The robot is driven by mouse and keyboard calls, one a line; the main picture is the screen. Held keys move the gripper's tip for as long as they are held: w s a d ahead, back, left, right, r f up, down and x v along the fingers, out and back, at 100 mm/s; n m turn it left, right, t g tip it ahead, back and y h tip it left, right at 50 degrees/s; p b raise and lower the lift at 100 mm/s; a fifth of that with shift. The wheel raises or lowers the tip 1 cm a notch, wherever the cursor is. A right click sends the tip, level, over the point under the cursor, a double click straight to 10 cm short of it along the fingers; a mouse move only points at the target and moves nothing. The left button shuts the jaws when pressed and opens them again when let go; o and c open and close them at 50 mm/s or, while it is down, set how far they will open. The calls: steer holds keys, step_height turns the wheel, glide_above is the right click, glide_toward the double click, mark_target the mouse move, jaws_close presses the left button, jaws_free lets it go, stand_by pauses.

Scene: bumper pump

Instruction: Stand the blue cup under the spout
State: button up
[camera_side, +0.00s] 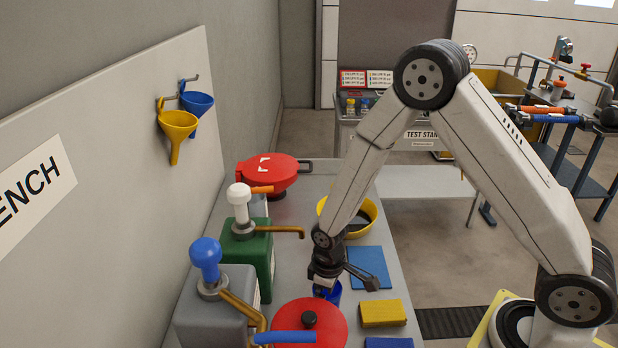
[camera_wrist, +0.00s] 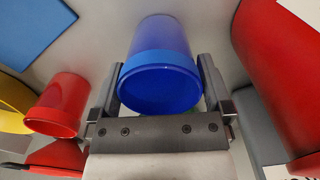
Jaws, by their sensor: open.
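The blue cup (camera_wrist: 160,70) stands between the two fingers of my gripper (camera_wrist: 158,82) in the wrist view. The jaws are open, one finger on each side; I cannot tell if either touches it. In the side view the cup (camera_side: 329,292) shows partly below my gripper (camera_side: 343,279), on the grey bench. Two pump dispensers stand to the left: a grey one (camera_side: 230,290) with a blue knob and a brass spout (camera_side: 243,304), and a green one (camera_side: 255,250) with a white knob and a brass spout (camera_side: 285,231). No cup shows under either spout.
A red lidded pot (camera_side: 325,335) with a blue handle sits close in front of the cup. A red cup (camera_wrist: 60,105) stands nearby in the wrist view. A blue mat (camera_side: 369,266), yellow block (camera_side: 383,312), yellow bowl (camera_side: 368,212) and another red pot (camera_side: 262,170) are around.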

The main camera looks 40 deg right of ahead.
step_height(320, 180, up, 12)
stand_by(0.8)
steer(key=shift+f, duration=0.1)
stand_by(0.4)
steer(key=s+d+r+m+t, duration=0.2)
steer(key=s+d+r+m, duration=0.1)
steer(key=s, duration=0.5)
steer(key=shift+s+d+r+m+t, duration=0.25)
steer(key=shift+d+m, duration=0.45)
steer(key=shift+d, duration=0.45)
steer(key=shift+s+f, duration=0.1)
